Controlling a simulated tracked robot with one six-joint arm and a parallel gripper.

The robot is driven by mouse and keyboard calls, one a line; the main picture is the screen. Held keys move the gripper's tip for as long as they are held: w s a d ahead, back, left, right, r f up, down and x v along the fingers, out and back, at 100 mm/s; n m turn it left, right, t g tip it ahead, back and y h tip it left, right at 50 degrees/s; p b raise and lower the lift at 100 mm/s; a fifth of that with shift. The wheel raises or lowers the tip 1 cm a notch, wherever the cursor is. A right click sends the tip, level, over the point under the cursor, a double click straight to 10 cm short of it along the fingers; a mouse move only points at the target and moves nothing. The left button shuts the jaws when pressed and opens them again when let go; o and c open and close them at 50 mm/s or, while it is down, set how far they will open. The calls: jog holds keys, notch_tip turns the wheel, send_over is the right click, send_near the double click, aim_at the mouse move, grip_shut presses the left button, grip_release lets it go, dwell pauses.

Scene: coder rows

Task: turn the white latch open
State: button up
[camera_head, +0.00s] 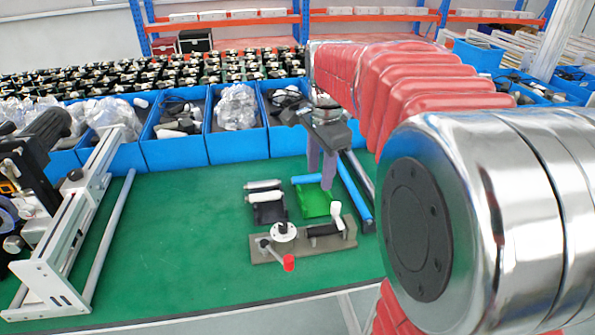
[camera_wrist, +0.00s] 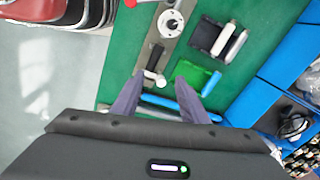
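The white latch (camera_head: 336,210) is a small white handle on a dark mount at the right end of a grey-brown base plate (camera_head: 290,251). In the wrist view the white latch (camera_wrist: 154,77) shows near the left fingertip, at the lower end of the plate. A white disc (camera_head: 283,232) with a red-knobbed crank (camera_head: 288,263) sits on the same plate to the left. My gripper (camera_head: 320,180) points down above the green tray, behind the latch, apart from it. In the wrist view my gripper (camera_wrist: 176,75) has its two purple-grey fingers wide apart, with nothing held.
A green tray (camera_head: 314,202) and a black tray (camera_head: 269,212) lie behind the plate. Blue bars (camera_head: 356,193) lie to the right. Blue bins (camera_head: 183,153) line the table's back. A white-framed rig (camera_head: 75,230) stands left. The front of the green table is clear.

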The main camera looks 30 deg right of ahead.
aim_at(336, 204)
jog(key=w+d+f+m+g, duration=0.1)
jog(key=w+d+f+m, duration=0.2)
jog(key=d+m, duration=0.3)
jog(key=shift+w+d, duration=0.5)
jog(key=shift+d, duration=0.65)
jog(key=shift+f, duration=0.15)
notch_tip(336, 204, down, 14)
jog(key=shift+r, duration=0.1)
jog(key=shift+c, duration=0.4)
jog(key=c, duration=0.9)
jog(key=shift+s+d, duration=0.1)
jog(key=shift+d, duration=0.1)
grip_shut()
jog(key=shift+a, duration=0.15)
